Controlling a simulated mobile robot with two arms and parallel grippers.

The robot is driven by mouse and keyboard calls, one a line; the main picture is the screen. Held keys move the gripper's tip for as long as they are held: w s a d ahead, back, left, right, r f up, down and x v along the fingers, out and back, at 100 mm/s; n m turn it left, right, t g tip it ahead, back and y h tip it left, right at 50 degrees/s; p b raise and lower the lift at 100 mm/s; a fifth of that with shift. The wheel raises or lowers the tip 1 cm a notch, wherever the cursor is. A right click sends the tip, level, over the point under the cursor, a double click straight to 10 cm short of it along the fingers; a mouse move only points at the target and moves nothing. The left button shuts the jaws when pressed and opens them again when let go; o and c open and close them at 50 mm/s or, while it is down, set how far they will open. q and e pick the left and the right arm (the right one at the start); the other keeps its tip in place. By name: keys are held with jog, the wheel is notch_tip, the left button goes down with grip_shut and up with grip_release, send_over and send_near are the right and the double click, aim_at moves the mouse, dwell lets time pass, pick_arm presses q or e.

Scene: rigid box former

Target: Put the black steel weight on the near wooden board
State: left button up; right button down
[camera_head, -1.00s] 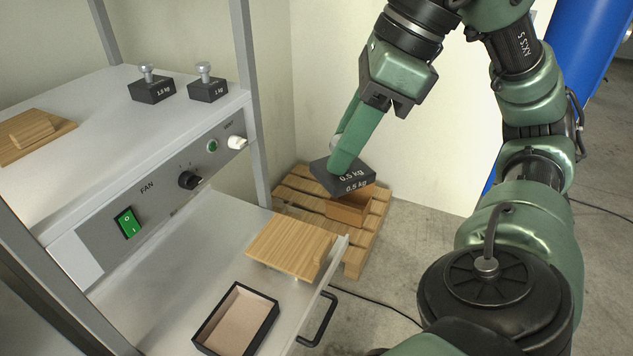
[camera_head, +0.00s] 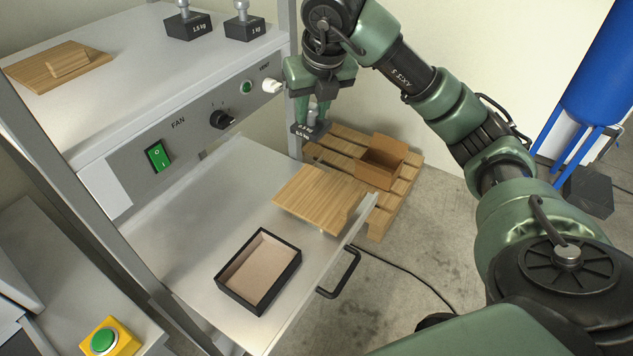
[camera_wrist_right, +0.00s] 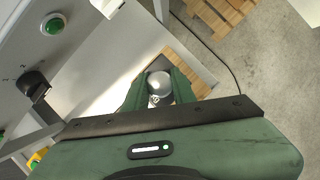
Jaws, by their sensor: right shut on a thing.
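The black steel weight (camera_head: 309,131), marked 0.5 kg, hangs upright from my right gripper (camera_head: 313,110). The gripper is shut on its silver knob, which shows between the fingers in the right wrist view (camera_wrist_right: 159,88). The near wooden board (camera_head: 312,196) lies flat on the lower metal shelf. In the head view, the weight appears above the board's far edge, apart from it. In the right wrist view, the fingers hide part of a wooden surface beneath. My left gripper is not in view.
An open black-rimmed box (camera_head: 259,270) stands beside the board on the shelf. Two other weights (camera_head: 188,27) and another board (camera_head: 58,66) are on the upper surface. A metal post (camera_head: 290,70) stands close left of my gripper. A pallet (camera_head: 335,140) holds a cardboard box (camera_head: 381,162).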

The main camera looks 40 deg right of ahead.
notch_tip(320, 180, down, 14)
jog(key=shift+r+p, duration=0.1)
jog(key=shift+p, duration=0.7)
notch_tip(320, 180, down, 3)
jog(key=shift+f, duration=0.1)
jog(key=shift+f+p, duration=0.3)
jog(key=shift+f, duration=0.15)
jog(key=shift+f, duration=0.1)
jog(key=shift+f, duration=0.1)
jog(key=c, duration=1.1)
grip_release()
jog(key=shift+c, duration=0.2)
